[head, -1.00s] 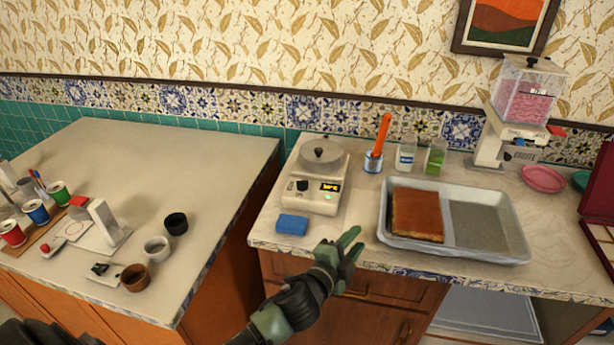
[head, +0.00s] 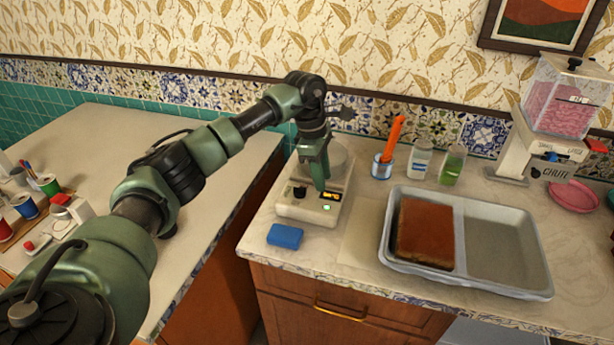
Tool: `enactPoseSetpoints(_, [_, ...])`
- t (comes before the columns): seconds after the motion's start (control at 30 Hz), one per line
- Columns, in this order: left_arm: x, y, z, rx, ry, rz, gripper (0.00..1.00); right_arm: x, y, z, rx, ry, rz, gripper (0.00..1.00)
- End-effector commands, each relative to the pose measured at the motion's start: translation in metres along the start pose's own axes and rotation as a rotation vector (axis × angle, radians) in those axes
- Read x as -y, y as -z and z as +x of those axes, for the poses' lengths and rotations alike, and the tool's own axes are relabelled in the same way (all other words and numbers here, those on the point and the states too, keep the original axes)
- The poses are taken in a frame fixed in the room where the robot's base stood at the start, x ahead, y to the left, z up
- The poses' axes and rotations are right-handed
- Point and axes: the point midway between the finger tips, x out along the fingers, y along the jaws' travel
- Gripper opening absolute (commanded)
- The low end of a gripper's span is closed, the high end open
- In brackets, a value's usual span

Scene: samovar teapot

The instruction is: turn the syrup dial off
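The cream syrup warmer (head: 300,210) stands on the right counter, with a round metal pot on top that my gripper partly covers. Its black dial (head: 299,192) is on the front panel, left of a small lit orange display (head: 330,196). A small pale green light (head: 326,207) glows below the display. The dial's exact setting is too small to read. My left gripper (head: 319,183) points down over the warmer, just right of the dial and by the display. It appears apart from the dial. Its finger gap cannot be made out. My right gripper is out of view.
A blue sponge (head: 285,236) lies in front of the warmer. A blue-and-white cup with an orange tool (head: 384,165) and two jars stand to its right. A metal tray (head: 505,255) with a brown slab fills the counter further right.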

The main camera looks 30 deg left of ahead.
Motion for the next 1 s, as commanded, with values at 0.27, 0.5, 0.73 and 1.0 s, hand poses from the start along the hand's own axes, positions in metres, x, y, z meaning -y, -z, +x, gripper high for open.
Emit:
enactPoseSetpoints(0.27, [-0.001, 0.061, -0.034, -0.195, 0.037, -0.015, 0.33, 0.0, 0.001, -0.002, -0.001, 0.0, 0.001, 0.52])
enactPoseSetpoints(0.5, [0.001, 0.066, 0.002, -0.192, 0.039, -0.015, 0.33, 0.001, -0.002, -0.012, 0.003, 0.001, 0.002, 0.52])
enactPoseSetpoints(0.73, [0.002, 0.071, 0.031, -0.19, 0.036, -0.015, 0.33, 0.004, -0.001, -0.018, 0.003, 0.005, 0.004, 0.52])
enactPoseSetpoints(1.0, [0.002, 0.072, 0.038, -0.19, 0.034, -0.014, 0.33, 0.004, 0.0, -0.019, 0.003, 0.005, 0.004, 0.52])
